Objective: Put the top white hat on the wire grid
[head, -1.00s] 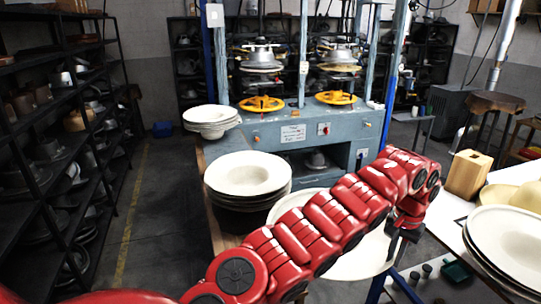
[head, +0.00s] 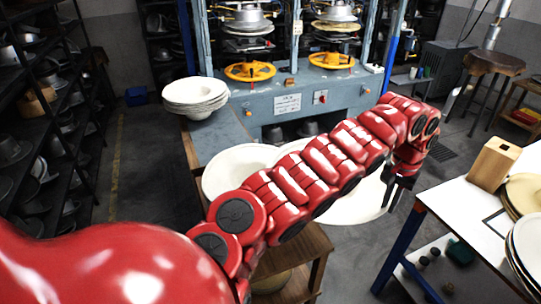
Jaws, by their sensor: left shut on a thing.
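My left gripper (head: 394,190) is shut on the rim of a white hat (head: 355,207), at the hat's right edge. The hat hangs in the air right of the stack, with its brim broad and pale; my red arm crosses in front and hides much of it. The stack of white hats (head: 222,172) sits on the wooden table, partly behind the arm. A dark-edged square (head: 493,222) lies on the white table at right; I cannot tell whether it is the wire grid. My right gripper is out of view.
A smaller stack of white hats (head: 195,93) stands farther back. The blue press (head: 290,103) fills the back. A wooden block (head: 494,163) and pale hats (head: 525,192) stand on the white table (head: 448,190). Open floor lies between the tables.

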